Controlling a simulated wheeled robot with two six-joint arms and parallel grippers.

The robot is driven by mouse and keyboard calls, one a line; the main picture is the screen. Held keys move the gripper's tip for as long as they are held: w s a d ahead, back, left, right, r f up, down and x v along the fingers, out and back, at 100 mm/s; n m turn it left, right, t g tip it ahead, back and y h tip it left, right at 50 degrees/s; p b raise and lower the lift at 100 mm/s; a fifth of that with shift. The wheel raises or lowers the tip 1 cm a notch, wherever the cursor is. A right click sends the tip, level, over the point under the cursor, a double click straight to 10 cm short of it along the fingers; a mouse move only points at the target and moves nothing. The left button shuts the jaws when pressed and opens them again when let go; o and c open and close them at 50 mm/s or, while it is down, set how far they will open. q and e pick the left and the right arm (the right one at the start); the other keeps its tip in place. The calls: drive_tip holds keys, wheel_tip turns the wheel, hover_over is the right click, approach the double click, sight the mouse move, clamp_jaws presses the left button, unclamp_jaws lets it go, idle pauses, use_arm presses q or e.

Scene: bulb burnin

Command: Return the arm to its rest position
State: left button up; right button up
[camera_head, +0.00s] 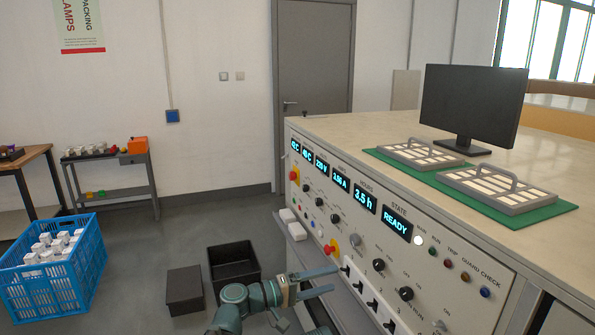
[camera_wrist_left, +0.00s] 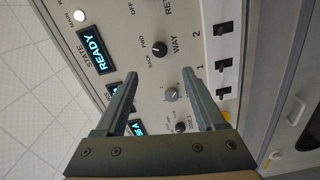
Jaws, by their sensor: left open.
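My left gripper (camera_head: 335,279) is open, its two fingers pointing right toward the front of the control panel (camera_head: 330,222). In the left wrist view the open fingers (camera_wrist_left: 161,74) have nothing between them. Behind them are the panel's knobs, including the WAY knob (camera_wrist_left: 157,49), and the black switches on white plates (camera_wrist_left: 224,66). I cannot tell the exact gap to the panel; no contact shows. The lit STATE display (camera_head: 396,224) reads READY. My right gripper is not in view.
Two trays (camera_head: 420,154) with handles lie on a green mat (camera_head: 545,213) beside a monitor (camera_head: 474,100). A blue crate (camera_head: 55,285) of white boxes stands on the left floor. Black bins (camera_head: 234,265) stand beside my arm. The floor behind them is free.

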sight(376, 266)
use_arm(q)
drive_tip(key=x, duration=1.3)
drive_tip(key=shift+d, duration=0.1)
drive_tip(key=n, duration=0.6)
drive_tip(key=shift+n, duration=0.3)
drive_tip(key=n, duration=0.5)
drive_tip(key=shift+n, duration=0.4)
